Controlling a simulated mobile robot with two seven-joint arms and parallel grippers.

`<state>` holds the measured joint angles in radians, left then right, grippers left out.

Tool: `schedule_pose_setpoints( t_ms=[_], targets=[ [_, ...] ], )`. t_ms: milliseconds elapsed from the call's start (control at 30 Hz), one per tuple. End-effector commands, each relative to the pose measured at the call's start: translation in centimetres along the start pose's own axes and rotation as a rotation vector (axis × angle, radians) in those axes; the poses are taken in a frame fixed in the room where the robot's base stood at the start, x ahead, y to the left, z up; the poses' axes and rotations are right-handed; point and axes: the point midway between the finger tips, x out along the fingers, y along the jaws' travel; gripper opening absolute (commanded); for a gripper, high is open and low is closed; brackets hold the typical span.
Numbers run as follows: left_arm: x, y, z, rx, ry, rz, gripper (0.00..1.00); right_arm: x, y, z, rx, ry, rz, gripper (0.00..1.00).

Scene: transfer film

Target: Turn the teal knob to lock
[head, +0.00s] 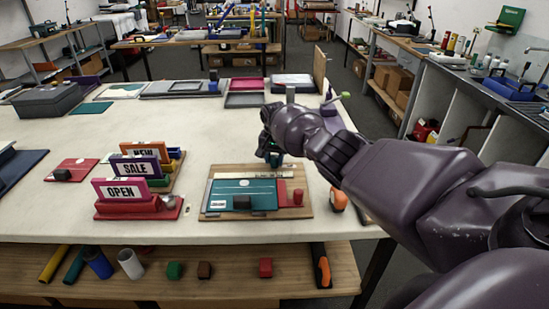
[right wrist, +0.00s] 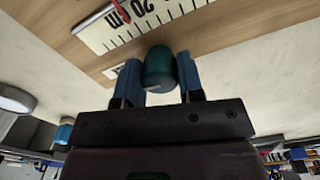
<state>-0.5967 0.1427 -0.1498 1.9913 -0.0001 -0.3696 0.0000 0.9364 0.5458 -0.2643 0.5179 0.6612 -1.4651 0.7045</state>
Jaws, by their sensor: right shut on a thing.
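The teal knob (right wrist: 159,69) stands between the two blue fingers of my right gripper (right wrist: 160,82) in the right wrist view. The fingers are shut on its sides. In the head view my right gripper (head: 273,153) is at the back edge of a wooden board (head: 302,210), and its fingers largely hide the knob. The ruler (right wrist: 130,22) also shows beside the knob in the right wrist view. My left gripper is not in view.
A wooden shelf (head: 220,278) runs below the table.

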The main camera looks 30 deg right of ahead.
Motion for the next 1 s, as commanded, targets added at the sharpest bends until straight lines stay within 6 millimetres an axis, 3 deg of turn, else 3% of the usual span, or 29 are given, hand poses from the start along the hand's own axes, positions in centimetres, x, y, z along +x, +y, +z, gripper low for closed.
schedule_pose_setpoints(
  t_ms=[233,267,400,767,1000],
  targets=[
    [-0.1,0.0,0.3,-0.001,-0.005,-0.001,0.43,0.0,0.0,0.0,0.002,0.000,-0.001,0.11],
    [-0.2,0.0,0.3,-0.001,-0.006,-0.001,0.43,0.0,0.0,0.0,0.001,0.000,-0.001,0.40],
    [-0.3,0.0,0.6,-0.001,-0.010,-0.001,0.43,-0.1,0.0,0.0,0.001,0.000,-0.001,0.60],
    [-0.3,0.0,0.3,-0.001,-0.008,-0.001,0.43,-0.6,0.0,-0.1,0.000,0.001,-0.002,0.60],
    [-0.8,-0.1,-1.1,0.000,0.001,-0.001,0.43,-4.3,0.0,-0.1,0.000,0.003,-0.003,0.60]
  ],
)
